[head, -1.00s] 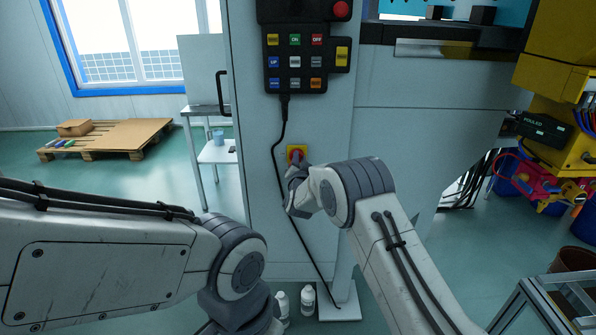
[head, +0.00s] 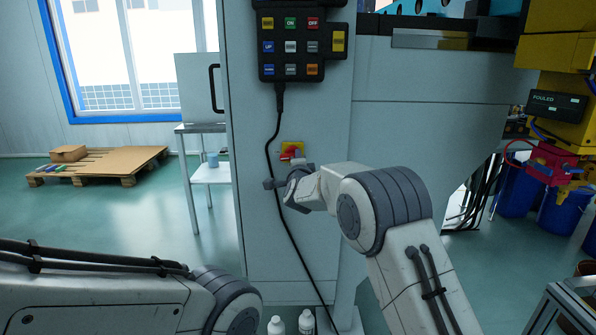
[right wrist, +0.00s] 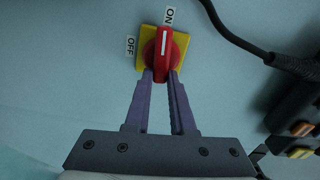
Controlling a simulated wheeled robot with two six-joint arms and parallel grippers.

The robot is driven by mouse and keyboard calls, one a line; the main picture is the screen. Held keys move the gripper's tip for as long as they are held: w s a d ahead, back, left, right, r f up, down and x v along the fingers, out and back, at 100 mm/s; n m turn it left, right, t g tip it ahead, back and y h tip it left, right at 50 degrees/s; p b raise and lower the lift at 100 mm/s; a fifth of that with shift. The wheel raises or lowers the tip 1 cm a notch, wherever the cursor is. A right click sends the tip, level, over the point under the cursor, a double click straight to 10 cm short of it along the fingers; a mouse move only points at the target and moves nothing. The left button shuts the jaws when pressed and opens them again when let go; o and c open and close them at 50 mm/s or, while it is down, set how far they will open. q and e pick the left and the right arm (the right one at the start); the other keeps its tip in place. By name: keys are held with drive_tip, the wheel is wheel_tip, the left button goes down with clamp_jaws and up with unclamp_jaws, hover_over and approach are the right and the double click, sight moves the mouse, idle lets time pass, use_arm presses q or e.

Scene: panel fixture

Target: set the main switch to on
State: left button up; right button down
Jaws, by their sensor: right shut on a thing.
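The main switch is a red rotary handle (right wrist: 163,45) on a yellow plate (right wrist: 181,55), with ON and OFF labels beside it. In the right wrist view its white mark points at the ON label (right wrist: 169,15), and the OFF label (right wrist: 130,46) is at the left. In the head view the switch (head: 291,150) is on the grey cabinet's front. My right gripper (right wrist: 161,75) is shut on the red handle, one finger on each side of its near end. In the head view the right gripper (head: 292,169) partly covers the switch. My left gripper is out of view.
A button pendant (head: 293,70) hangs above the switch, and its black cable (head: 269,150) runs down just left of my right gripper. Two white bottles (head: 306,321) stand at the cabinet's foot. A small table (head: 208,174) is at the left.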

drive_tip(key=shift+f+m+b, duration=0.2)
drive_tip(key=shift+m+b, duration=0.6)
drive_tip(key=shift+b, duration=0.05)
drive_tip(key=c, duration=0.8)
unclamp_jaws()
drive_tip(key=shift+o, duration=0.2)
drive_tip(key=s, duration=1)
drive_tip(key=shift+s+b, duration=0.25)
drive_tip(key=shift+b, duration=0.2)
